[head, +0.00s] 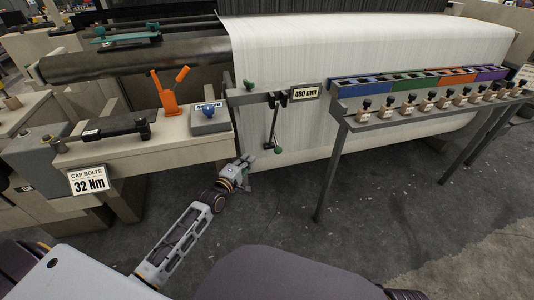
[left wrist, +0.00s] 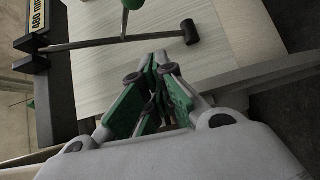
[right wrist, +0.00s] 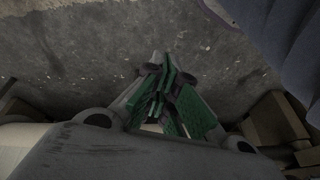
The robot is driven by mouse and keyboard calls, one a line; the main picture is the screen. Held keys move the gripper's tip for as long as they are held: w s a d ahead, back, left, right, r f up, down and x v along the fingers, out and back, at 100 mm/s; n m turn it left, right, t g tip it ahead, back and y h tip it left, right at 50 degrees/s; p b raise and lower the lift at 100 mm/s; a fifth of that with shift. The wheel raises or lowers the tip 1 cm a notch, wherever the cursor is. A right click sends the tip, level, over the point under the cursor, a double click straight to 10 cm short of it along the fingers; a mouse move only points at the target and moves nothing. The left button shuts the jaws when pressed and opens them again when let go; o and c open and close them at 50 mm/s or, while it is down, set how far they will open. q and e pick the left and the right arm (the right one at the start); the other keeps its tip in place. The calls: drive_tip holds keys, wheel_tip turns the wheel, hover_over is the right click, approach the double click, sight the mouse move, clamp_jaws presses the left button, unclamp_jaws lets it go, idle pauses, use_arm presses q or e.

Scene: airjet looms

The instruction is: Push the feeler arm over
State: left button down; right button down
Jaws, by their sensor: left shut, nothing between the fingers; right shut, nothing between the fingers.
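The feeler arm (head: 273,128) is a thin dark rod hanging from black clamps on a grey bar, beside the white cloth. A green knob (head: 279,150) sits near its lower end. In the left wrist view the feeler arm (left wrist: 110,42) runs across the top to a black end piece (left wrist: 190,32), and the green knob (left wrist: 132,4) is cut by the top edge. My left gripper (head: 247,160) is shut and empty, left of the rod's lower end and apart from it. My right gripper (right wrist: 163,65) is shut and empty over the grey floor, outside the head view.
A "480 mm" sign (head: 305,92) is beside the clamps. A rack (head: 350,115) with coloured bins and several small knobbed pieces stands on legs at right. A beige ledge (head: 175,140) at left carries an orange tool (head: 165,95) and a blue-knobbed block (head: 210,117). The floor below is clear.

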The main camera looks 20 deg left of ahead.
use_arm(q)
drive_tip(key=shift+d+r, duration=0.1)
drive_tip(key=shift+r, duration=0.35)
use_arm(e)
drive_tip(key=shift+s+r, duration=0.15)
drive_tip(key=shift+r, duration=0.15)
use_arm(q)
drive_tip(key=shift+w, duration=0.2)
use_arm(e)
drive_tip(key=shift+f, duration=0.1)
